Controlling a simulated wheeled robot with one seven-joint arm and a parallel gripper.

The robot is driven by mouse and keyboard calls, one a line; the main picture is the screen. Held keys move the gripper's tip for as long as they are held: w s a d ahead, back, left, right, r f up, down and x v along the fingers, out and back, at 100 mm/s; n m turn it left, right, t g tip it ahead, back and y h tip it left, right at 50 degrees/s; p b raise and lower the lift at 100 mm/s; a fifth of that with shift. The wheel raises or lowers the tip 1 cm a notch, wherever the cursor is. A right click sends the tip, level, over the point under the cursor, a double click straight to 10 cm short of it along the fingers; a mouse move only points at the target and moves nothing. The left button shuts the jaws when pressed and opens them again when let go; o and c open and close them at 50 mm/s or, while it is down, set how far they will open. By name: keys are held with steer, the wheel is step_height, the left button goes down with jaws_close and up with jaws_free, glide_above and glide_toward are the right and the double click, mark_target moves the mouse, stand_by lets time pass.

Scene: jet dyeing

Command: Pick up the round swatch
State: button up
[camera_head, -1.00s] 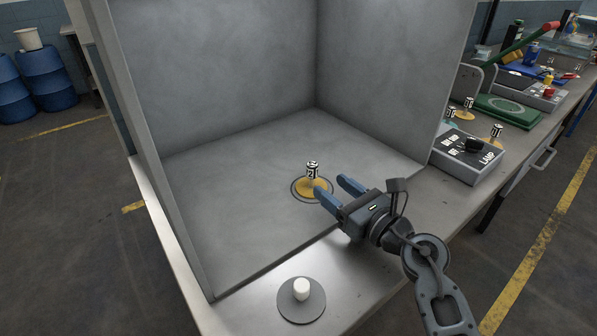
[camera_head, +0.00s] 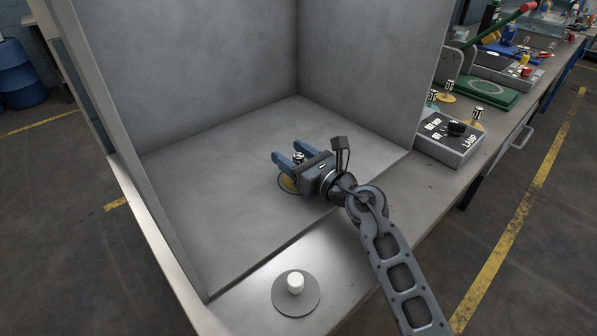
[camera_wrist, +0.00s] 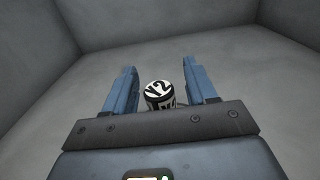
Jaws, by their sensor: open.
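My gripper hides much of the yellow disc in the head view, and the disc does not show in the wrist view.
Grey booth walls (camera_head: 215,65) stand to the left, behind and right. A grey disc with a white knob (camera_head: 295,284) lies on the bench in front. A lamp control box (camera_head: 450,138) and other swatches (camera_head: 478,116) are on the bench to the right.

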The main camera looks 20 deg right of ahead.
steer(key=shift+c, duration=0.4)
jaws_close()
